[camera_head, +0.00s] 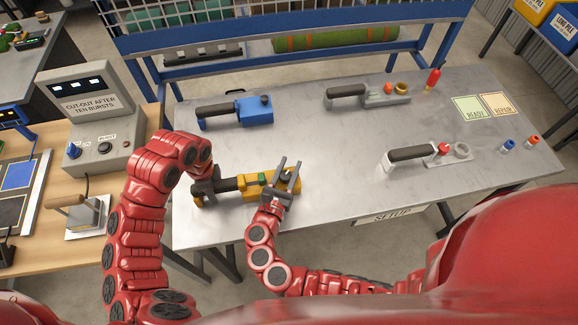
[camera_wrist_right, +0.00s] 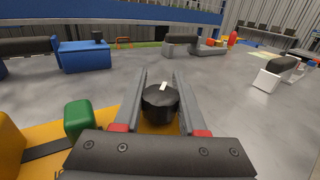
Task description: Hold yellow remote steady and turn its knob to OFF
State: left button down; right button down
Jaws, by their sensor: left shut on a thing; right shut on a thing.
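The yellow remote (camera_head: 236,197) lies near the front left of the metal table, with a black grip (camera_head: 228,184) and a green button (camera_head: 262,177). The green button also shows in the right wrist view (camera_wrist_right: 78,118). My left gripper (camera_head: 206,188) is shut on the black grip at the remote's left end. My right gripper (camera_head: 287,176) is at the remote's right end. In the right wrist view, its fingers (camera_wrist_right: 160,98) are on either side of the black knob (camera_wrist_right: 160,104), shut on it. The knob's white mark points away, tilted slightly right. No OFF marking can be read.
A blue remote (camera_head: 254,109) stands behind, a grey one (camera_head: 375,95) at the back middle and a white one (camera_head: 410,158) at right. READY (camera_head: 468,108) and REPAIR (camera_head: 497,103) cards lie at right. The table's middle is clear.

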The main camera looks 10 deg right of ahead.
jog(key=shift+c, duration=2.3)
grip_release()
jog(key=v, duration=1.2)
jog(key=shift+d, duration=0.1)
